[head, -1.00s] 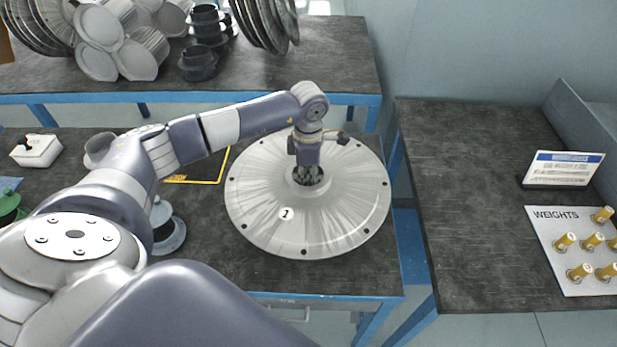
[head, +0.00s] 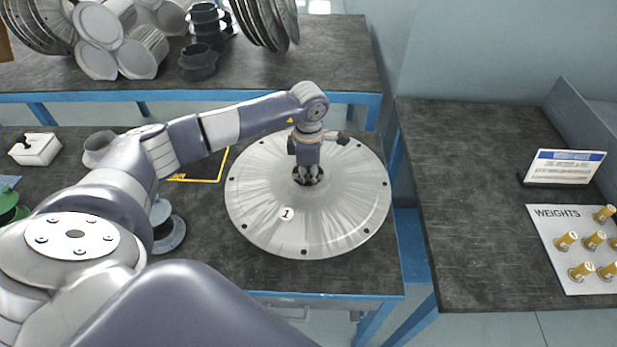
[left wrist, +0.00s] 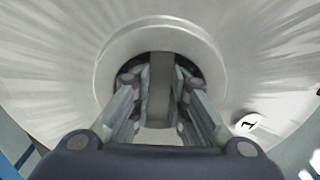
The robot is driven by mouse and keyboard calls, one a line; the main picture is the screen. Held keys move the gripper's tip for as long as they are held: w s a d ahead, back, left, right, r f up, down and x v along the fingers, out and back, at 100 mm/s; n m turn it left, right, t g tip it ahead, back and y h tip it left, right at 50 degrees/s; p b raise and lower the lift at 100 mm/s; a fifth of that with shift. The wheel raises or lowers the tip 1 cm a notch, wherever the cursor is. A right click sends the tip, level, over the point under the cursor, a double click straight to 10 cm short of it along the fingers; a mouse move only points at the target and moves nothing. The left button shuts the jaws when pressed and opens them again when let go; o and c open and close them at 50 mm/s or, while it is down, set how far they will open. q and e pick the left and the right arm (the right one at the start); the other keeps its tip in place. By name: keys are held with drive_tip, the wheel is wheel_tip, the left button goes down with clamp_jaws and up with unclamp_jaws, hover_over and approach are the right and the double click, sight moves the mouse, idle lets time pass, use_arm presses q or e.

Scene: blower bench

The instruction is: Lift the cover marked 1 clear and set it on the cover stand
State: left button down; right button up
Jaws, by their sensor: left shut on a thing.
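The cover marked 1 (head: 270,220) is a large round silver disc with small holes around its rim and a raised hub at its centre. It is over the middle bench, near its right end. My left gripper (head: 307,178) points down into the hub and is shut on a grey bar inside it; the left wrist view shows the fingers (left wrist: 158,105) on both sides of this bar. The cover also fills the left wrist view (left wrist: 60,60), its number label at lower right. Whether the cover touches what is under it is hidden. I cannot identify the cover stand. My right gripper is not in view.
A yellow-edged mark (head: 205,170) lies left of the cover, partly behind my arm. A white switch box (head: 35,150) is at far left. The right bench (head: 470,220) has a wide bare top, with a weights board (head: 575,275) and a sign (head: 565,167) at its right side.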

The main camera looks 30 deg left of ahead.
use_arm(q)
drive_tip(key=shift+w, duration=0.1)
drive_tip(key=c, duration=1.5)
unclamp_jaws()
drive_tip(key=shift+r, duration=0.1)
drive_tip(key=shift+s, duration=0.2)
drive_tip(key=shift+s+f, duration=0.1)
drive_tip(key=shift+f, duration=0.2)
wheel_tip(320, 180, up, 13)
drive_tip(key=shift+f, duration=0.2)
